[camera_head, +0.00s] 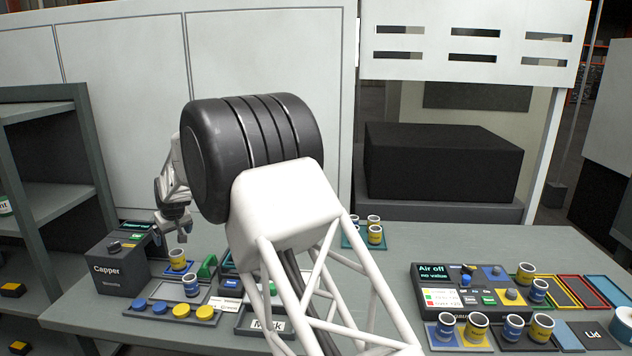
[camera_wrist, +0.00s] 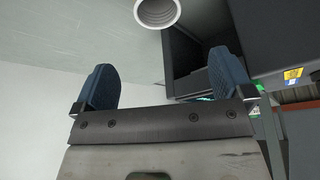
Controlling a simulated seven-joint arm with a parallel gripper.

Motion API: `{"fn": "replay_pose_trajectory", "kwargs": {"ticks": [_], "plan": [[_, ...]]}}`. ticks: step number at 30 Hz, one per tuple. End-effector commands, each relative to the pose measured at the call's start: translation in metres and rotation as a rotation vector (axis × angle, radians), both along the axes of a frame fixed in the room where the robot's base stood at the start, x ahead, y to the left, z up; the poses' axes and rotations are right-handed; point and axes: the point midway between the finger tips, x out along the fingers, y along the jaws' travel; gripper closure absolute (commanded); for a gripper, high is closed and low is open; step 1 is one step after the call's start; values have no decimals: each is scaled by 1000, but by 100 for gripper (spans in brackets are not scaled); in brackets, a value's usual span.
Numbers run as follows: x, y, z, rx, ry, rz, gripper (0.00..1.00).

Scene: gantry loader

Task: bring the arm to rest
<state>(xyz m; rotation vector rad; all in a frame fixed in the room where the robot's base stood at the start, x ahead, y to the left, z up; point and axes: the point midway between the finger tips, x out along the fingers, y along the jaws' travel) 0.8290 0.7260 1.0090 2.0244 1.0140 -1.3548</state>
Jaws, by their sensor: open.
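My gripper (camera_head: 178,232) hangs, fingers down, over the left part of the bench (camera_head: 215,337), to the right of the Capper box (camera_head: 117,272). A yellow-labelled jar (camera_head: 178,260) stands below it, apart from the fingers as far as I can tell. In the wrist view my gripper (camera_wrist: 160,80) has its two blue fingers wide apart with nothing between them. A white round opening with ridges inside (camera_wrist: 157,12) lies beyond the fingertips at the top edge. My own arm hides the middle of the bench in the head view.
A dark shelf (camera_head: 40,172) stands at the left. At the right are a console reading "Air off" (camera_head: 433,273) and several blue and yellow jars. A large black block (camera_head: 440,165) stands behind.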

Motion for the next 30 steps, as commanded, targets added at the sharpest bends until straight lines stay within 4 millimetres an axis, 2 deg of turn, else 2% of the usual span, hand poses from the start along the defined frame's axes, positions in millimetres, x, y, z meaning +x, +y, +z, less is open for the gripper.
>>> {"fn": "replay_pose_trajectory", "kwargs": {"ticks": [5, 8, 20, 30], "plan": [[1, -23, 16, -1, 1, -22, 2], [2, -47, 29, -3, 4, -44, 2], [-12, -173, 94, -15, 21, -158, 2], [-42, -280, 138, -26, 37, -259, 2]]}}
